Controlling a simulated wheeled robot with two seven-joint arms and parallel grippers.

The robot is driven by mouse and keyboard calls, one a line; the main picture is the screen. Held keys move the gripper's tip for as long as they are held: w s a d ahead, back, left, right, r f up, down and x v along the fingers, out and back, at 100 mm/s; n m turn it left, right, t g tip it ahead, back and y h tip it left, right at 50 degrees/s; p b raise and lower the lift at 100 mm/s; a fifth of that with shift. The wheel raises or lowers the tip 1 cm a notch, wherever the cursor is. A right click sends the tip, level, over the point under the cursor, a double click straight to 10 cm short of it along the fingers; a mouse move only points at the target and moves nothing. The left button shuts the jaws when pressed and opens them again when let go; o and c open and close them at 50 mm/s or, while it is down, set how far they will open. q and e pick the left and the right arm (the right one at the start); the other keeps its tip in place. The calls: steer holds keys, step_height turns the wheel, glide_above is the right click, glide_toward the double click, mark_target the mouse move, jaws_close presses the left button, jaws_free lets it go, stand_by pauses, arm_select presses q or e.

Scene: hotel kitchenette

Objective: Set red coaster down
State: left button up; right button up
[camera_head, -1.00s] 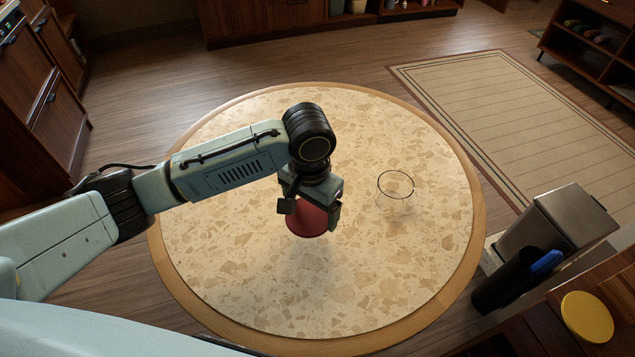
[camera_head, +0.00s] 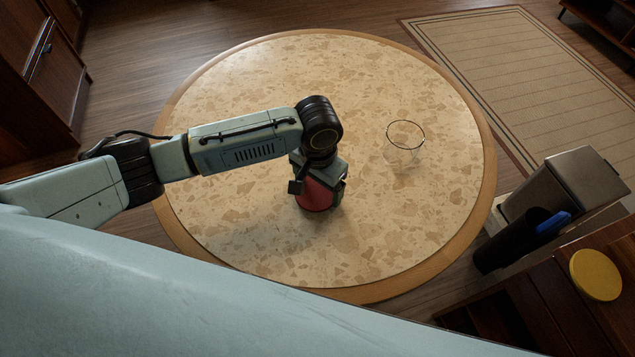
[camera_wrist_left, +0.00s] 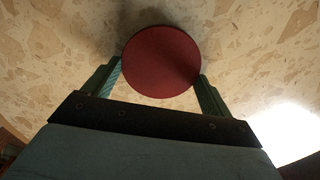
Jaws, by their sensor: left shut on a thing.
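The red coaster (camera_head: 315,194) is a flat round disc, partly covered by my left gripper in the head view. My left gripper (camera_head: 318,190) is shut on the coaster, low over the round stone-topped table (camera_head: 240,235). In the left wrist view the coaster (camera_wrist_left: 161,62) sits between the two fingers (camera_wrist_left: 160,78), with the speckled tabletop behind it. Whether the coaster touches the tabletop I cannot tell. My right gripper is not in view.
A clear glass (camera_head: 405,146) with a dark rim stands on the table to the right of the gripper. The tabletop around them is bare. A metal bin (camera_head: 566,185) and a yellow disc (camera_head: 596,274) on a wooden surface are at the right.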

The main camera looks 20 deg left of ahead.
mark_target(318, 190)
arm_select(q)
steer(key=shift+f, duration=0.1)
steer(key=o, duration=0.6)
steer(key=shift+o, duration=1.1)
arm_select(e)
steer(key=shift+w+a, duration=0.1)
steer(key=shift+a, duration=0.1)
arm_select(q)
steer(key=shift+r, duration=0.4)
step_height(318, 190, up, 12)
steer(key=p, duration=0.3)
steer(key=shift+f, duration=0.25)
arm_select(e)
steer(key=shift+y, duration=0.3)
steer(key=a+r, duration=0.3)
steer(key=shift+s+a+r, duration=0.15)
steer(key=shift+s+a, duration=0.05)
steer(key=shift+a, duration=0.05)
